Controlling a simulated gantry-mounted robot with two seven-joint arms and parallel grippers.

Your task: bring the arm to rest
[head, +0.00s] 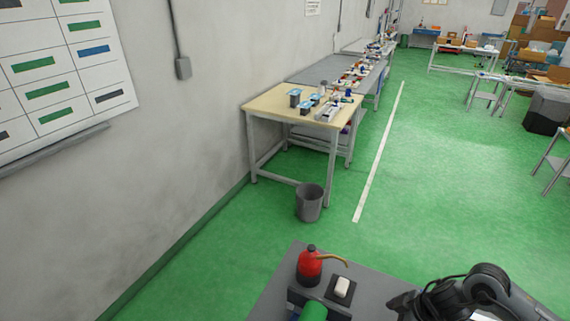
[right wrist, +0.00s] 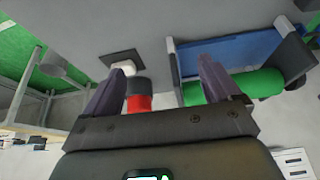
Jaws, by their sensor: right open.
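My right arm (head: 465,295) comes in at the bottom right of the head view, over the right side of a grey bench top (head: 382,290). In the right wrist view my right gripper (right wrist: 162,66) is open, its two dark fingers spread with nothing held between them. A red can with a black top (right wrist: 138,95) shows beyond the fingers, apart from them. My left gripper is not in view.
On the bench stand a red can with a curved spout (head: 311,267), a white block on a dark pad (head: 342,288) and a green roll (head: 313,311), with a blue part (right wrist: 225,52) beside it. A bin (head: 309,203) and a wooden-topped table (head: 275,103) stand beyond.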

